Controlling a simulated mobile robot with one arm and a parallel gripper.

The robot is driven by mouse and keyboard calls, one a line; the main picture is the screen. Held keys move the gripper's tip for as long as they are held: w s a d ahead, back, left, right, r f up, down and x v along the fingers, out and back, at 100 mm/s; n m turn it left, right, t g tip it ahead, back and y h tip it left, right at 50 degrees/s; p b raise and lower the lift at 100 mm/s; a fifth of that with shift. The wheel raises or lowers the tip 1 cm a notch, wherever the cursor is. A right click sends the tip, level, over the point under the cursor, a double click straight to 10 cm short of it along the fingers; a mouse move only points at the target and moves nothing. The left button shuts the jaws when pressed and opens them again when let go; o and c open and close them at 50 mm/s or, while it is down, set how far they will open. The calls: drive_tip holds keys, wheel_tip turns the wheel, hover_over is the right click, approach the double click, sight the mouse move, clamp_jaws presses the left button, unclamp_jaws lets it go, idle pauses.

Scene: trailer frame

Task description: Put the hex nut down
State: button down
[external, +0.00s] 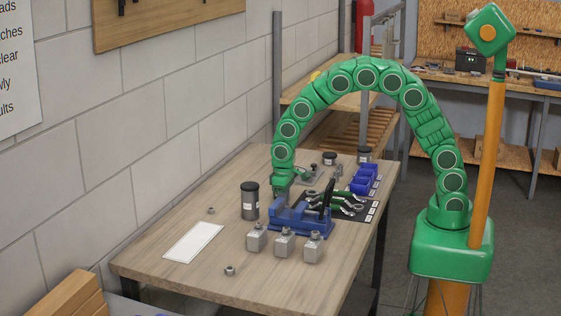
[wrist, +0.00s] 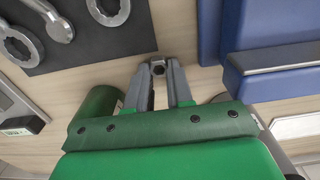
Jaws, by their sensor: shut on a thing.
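My gripper (wrist: 158,72) is shut on a small grey hex nut (wrist: 158,68), held between its fingertips in the wrist view. Below the nut is bare pale wood of the table; how high the nut hangs is hard to tell. In the external view my gripper (external: 281,197) points down behind the left end of the blue vise (external: 300,222), and the held nut is hidden or too small to see there. Two other nuts lie loose on the wooden tabletop (external: 160,262): one nut (external: 211,210) near the wall and one nut (external: 230,270) near the front.
The blue vise is close on the right in the wrist view (wrist: 275,70). Wrenches (wrist: 105,8) lie on a black mat at upper left. A dark canister (external: 249,200), three grey blocks with bolts (external: 284,243) and a white sheet (external: 193,242) stand or lie around. The table's left end is mostly clear.

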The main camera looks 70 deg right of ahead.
drive_tip(key=c, duration=1)
unclamp_jaws()
drive_tip(key=shift+f, duration=0.1)
wheel_tip(320, 180, up, 12)
drive_tip(key=s+d+r, duration=0.2)
drive_tip(key=s+d, duration=0.1)
drive_tip(key=s, duration=0.4)
drive_tip(key=s+d+r+g, duration=0.1)
drive_tip(key=s+d+r, duration=0.2)
drive_tip(key=s, duration=0.3)
drive_tip(key=s+d+r, duration=0.2)
drive_tip(key=s+d, duration=0.2)
drive_tip(key=s, duration=0.3)
drive_tip(key=s+d, duration=0.3)
drive_tip(key=s, duration=1.6)
drive_tip(key=shift+s+f+g, duration=0.2)
drive_tip(key=shift+s+g, duration=0.05)
drive_tip(key=shift+g, duration=0.05)
drive_tip(key=shift+o, duration=0.5)
drive_tip(key=shift+s+f, duration=0.1)
drive_tip(key=shift+s, duration=0.3)
